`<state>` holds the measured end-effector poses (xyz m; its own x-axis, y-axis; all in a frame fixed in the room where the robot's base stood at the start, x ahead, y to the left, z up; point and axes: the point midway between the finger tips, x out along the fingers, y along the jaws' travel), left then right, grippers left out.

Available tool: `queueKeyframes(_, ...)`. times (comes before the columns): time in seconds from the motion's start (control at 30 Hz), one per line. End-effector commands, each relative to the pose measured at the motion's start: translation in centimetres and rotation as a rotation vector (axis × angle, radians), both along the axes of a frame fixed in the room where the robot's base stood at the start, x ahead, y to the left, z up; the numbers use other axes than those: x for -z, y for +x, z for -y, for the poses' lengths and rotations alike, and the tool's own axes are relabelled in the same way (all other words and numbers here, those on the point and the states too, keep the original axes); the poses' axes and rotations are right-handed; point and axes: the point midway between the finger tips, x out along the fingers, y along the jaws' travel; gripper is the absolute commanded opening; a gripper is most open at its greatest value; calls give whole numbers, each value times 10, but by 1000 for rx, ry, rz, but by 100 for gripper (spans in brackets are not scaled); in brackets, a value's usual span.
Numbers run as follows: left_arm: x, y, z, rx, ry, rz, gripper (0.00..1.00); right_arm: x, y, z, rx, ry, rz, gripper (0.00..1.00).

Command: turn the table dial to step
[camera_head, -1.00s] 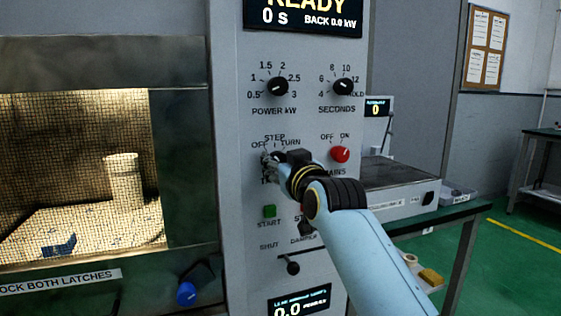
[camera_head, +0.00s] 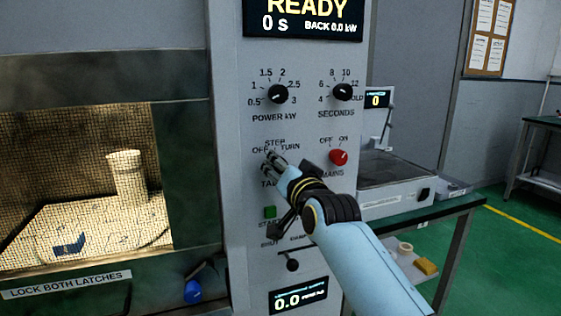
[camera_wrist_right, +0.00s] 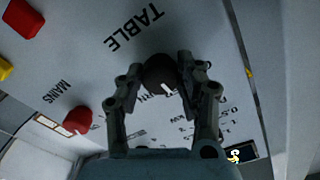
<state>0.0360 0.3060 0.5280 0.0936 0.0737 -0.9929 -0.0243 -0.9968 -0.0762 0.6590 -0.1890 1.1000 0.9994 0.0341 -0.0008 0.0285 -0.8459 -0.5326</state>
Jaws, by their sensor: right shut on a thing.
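The table dial (camera_wrist_right: 158,73) is a round black knob with a short white mark. In the right wrist view it sits between the two fingers of my right gripper (camera_wrist_right: 160,78), which is shut on it. The white mark faces the arc of labels, near the partly covered TURN label; its exact setting is hard to tell. In the head view my right gripper (camera_head: 273,164) covers the dial, below the OFF, STEP and TURN labels (camera_head: 275,146). My left gripper is not in view.
The red mains knob (camera_head: 338,157) is close to the right of my gripper. The green start button (camera_head: 269,212) is below it. The power dial (camera_head: 278,94) and seconds dial (camera_head: 342,91) are above. A meshed oven window (camera_head: 85,185) is at the left.

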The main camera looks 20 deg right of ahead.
Motion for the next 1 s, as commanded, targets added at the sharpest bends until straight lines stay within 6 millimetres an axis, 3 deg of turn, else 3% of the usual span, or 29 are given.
queueKeyframes(0.67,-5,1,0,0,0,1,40,0,0,0,0,67,-2,4)
queueKeyframes(0.7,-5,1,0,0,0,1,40,0,0,0,0,67,-2,40)
queueKeyframes(0.87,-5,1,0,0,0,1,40,0,0,0,0,67,-2,59)
queueKeyframes(1.0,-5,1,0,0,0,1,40,0,0,0,0,67,-2,59)
